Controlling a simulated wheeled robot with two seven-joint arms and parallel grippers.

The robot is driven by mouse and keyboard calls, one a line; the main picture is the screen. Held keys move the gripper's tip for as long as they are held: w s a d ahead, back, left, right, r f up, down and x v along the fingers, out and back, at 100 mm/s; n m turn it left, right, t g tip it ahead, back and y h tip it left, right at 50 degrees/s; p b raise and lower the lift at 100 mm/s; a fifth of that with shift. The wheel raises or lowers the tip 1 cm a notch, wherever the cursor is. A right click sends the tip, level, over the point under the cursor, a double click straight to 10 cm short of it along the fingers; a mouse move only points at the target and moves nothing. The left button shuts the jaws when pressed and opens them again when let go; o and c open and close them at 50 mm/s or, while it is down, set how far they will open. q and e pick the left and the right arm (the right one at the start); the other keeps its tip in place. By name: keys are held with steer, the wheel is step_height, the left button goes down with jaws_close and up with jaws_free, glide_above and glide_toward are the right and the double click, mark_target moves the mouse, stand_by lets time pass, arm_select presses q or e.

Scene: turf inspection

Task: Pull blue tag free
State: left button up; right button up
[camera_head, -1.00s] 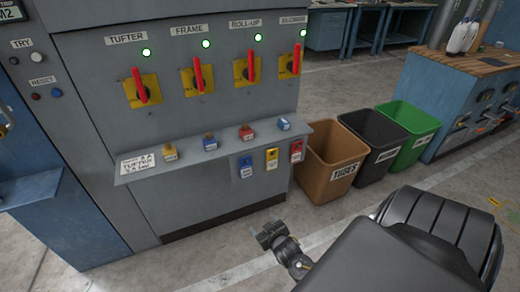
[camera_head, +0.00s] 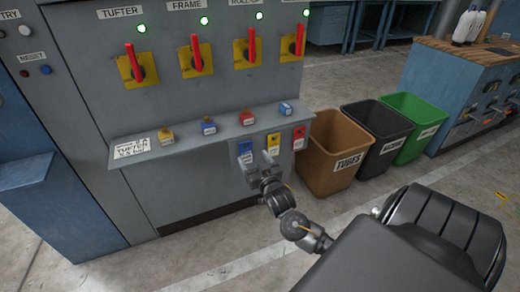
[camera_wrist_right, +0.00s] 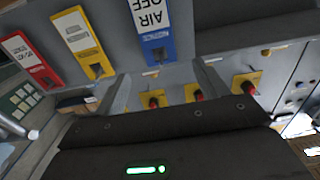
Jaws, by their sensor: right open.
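The blue tag (camera_head: 245,149) hangs under the front edge of the grey shelf, the leftmost of three hanging tags. In the right wrist view the blue tag (camera_wrist_right: 152,28) shows large, with "AIR OFF" on its white face. My right gripper (camera_head: 257,162) is open, just in front of and below the tags. In the wrist view its two grey fingers (camera_wrist_right: 162,78) stand apart, with the blue tag's lower end between them in the picture. I cannot tell whether they touch it. My left gripper is not in view.
A yellow tag (camera_head: 273,145) and a red tag (camera_head: 299,138) hang close to the right. Several small padlock-like blocks and a label stand on the shelf (camera_head: 185,138). Red switch handles are above. A brown bin (camera_head: 330,155) stands right of the cabinet.

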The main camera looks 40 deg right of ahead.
mark_target(246, 145)
steer(key=x, duration=0.4)
steer(key=shift+w+d, duration=0.1)
steer(key=shift+w, duration=0.1)
steer(key=shift+b+x, duration=0.35)
steer(key=shift+x, duration=0.45)
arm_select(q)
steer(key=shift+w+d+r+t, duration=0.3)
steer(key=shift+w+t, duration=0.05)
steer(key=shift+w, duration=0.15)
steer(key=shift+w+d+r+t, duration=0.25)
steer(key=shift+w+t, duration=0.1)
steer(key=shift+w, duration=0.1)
arm_select(e)
steer(key=c, duration=1.1)
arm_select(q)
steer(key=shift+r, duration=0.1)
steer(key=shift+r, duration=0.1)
arm_select(e)
steer(key=shift+r, duration=0.1)
steer(key=shift+r+p, duration=0.1)
steer(key=shift+p, duration=0.25)
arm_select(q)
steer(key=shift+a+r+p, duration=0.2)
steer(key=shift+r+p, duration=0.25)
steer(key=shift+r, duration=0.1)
arm_select(e)
steer(key=shift+r, duration=0.3)
